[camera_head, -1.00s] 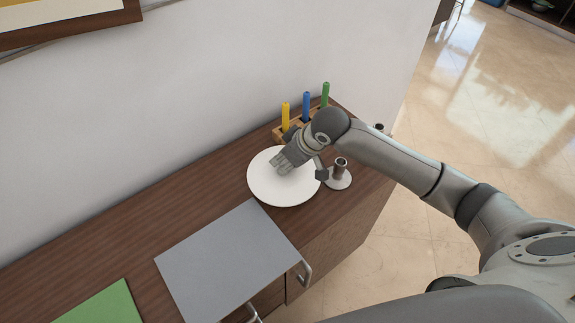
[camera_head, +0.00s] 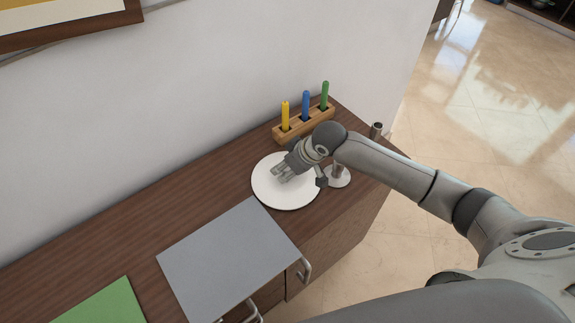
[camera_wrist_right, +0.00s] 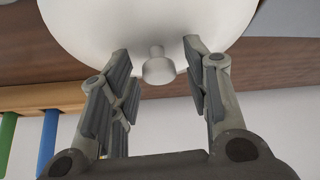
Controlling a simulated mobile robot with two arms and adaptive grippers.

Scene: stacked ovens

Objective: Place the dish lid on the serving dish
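The white dish lid (camera_head: 287,198) shows in the head view as a round white disc near the wooden rack, on the right part of the counter. In the wrist view the white lid (camera_wrist_right: 90,25) has a small knob (camera_wrist_right: 158,68). My right gripper (camera_head: 281,174) is over the lid. Its fingers are spread on either side of the knob, with a gap on both sides. I cannot make out the serving dish apart from the lid; it may be hidden under it. My left gripper is not in view.
A wooden rack (camera_head: 318,119) with yellow, blue and green handles stands behind the lid by the wall. A metal stand (camera_head: 341,180) with a round base is right of the lid, partly behind my arm. A grey board (camera_head: 225,255) and a green board (camera_head: 105,303) lie at left.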

